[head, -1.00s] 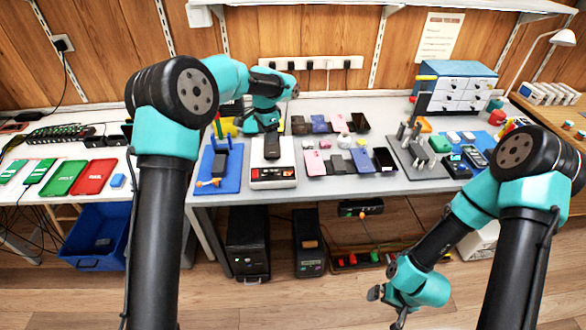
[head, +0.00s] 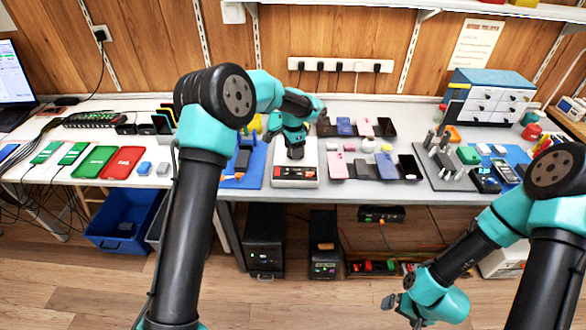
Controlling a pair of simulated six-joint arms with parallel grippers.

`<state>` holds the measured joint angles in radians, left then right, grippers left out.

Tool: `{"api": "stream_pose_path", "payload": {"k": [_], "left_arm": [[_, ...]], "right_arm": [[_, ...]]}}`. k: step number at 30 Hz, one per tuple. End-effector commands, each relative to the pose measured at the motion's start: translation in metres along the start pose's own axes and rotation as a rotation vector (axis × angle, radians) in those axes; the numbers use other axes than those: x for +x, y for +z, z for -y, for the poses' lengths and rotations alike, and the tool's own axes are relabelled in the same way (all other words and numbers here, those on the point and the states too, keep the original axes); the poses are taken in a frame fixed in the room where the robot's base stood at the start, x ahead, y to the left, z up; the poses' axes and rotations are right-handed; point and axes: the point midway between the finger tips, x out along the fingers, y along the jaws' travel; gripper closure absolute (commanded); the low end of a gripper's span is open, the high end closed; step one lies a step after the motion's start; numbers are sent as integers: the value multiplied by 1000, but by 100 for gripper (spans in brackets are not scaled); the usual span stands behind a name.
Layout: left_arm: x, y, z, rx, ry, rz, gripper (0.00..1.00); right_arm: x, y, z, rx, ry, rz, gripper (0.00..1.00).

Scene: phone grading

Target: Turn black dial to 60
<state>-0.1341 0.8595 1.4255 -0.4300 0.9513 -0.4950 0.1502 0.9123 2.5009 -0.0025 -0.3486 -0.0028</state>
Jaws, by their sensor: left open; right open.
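I cannot clearly make out a black dial or its marks in the head view. A small black box (head: 484,181) with a tiny lit spot sits at the right, on a blue mat. Whether it bears the dial is too small to tell. My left gripper (head: 295,153) is open and points down over the white scale (head: 310,172) with a red display. The dark phone on that scale is mostly hidden by the gripper. My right gripper (head: 398,308) is open and empty, hanging low in front of the table, well away from the black box.
Several phones (head: 407,166) lie right of the scale. A grey stand with upright posts (head: 447,181) is beside the blue mat. A drawer cabinet (head: 490,98) stands at the back right. A blue bin (head: 122,222) is below.

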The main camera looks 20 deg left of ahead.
Motion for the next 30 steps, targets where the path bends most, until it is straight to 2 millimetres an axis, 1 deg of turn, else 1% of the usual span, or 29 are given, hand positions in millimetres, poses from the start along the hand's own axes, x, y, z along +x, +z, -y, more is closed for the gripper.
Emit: {"api": "stream_pose_path", "payload": {"k": [1,3,12,15,18,21,29,30], "left_arm": [[10,0,0,0,1,1,45],[22,1,0,1,3,2,45],[72,0,-1,0,2,1,45],[85,0,0,0,2,0,45],[94,0,0,1,2,0,45],[99,0,0,1,1,-1,45],[99,0,0,1,1,-1,45],[99,0,0,1,1,-1,46]], "right_arm": [[0,0,0,0,0,0,0],[0,0,0,0,0,0,0],[0,0,0,0,0,0,0],[0,0,0,0,0,0,0],[0,0,0,0,0,0,0],[0,0,0,0,0,0,0],[0,0,0,0,0,0,0],[0,0,0,0,0,0,0]]}}
